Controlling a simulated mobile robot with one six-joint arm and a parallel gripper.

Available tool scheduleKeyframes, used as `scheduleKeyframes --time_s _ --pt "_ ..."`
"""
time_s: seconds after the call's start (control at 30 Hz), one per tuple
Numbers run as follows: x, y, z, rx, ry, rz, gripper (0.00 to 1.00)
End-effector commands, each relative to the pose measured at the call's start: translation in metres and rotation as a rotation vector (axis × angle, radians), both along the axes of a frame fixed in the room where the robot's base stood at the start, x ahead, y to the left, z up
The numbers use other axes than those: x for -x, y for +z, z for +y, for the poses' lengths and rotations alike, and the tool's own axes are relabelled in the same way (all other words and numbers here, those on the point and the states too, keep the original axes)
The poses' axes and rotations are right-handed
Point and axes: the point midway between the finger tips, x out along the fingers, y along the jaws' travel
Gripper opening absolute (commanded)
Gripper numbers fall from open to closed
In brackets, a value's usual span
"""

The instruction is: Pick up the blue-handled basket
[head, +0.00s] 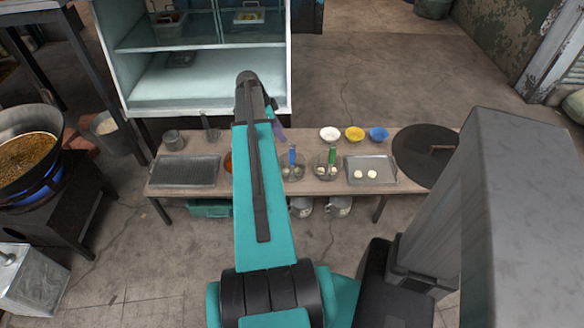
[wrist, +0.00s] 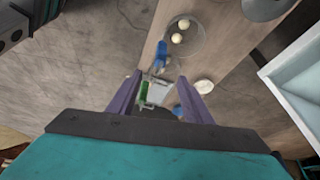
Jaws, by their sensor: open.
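The blue-handled basket (head: 291,172) stands on the low table in the head view, just right of my arm, with pale balls in it and its blue handle upright. It also shows at the top of the wrist view (wrist: 186,40), with the handle (wrist: 161,53) pointing down toward my fingers. My gripper (wrist: 160,80) is open, with two purple fingers apart and nothing held. In the head view my arm mostly hides it; a purple finger shows (head: 277,131) above the table, behind the basket. The green-handled basket (head: 328,171) stands close on the right; its green handle appears between my fingers in the wrist view (wrist: 144,90).
A metal tray (head: 384,181) with two pale balls lies right of the baskets. White (head: 330,134), yellow (head: 355,134) and blue (head: 378,134) bowls stand behind. A dark round plate (head: 425,155) sits at the right end. A glass cabinet (head: 200,95) stands behind the table's left part.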

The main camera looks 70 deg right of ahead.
Motion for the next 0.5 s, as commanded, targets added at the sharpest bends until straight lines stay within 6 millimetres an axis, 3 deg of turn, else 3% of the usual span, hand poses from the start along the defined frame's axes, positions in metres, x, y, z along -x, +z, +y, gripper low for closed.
scheduleKeyframes --time_s 0.5 --pt "0.0033 -0.0091 -0.0021 -0.001 0.0 0.001 0.45"
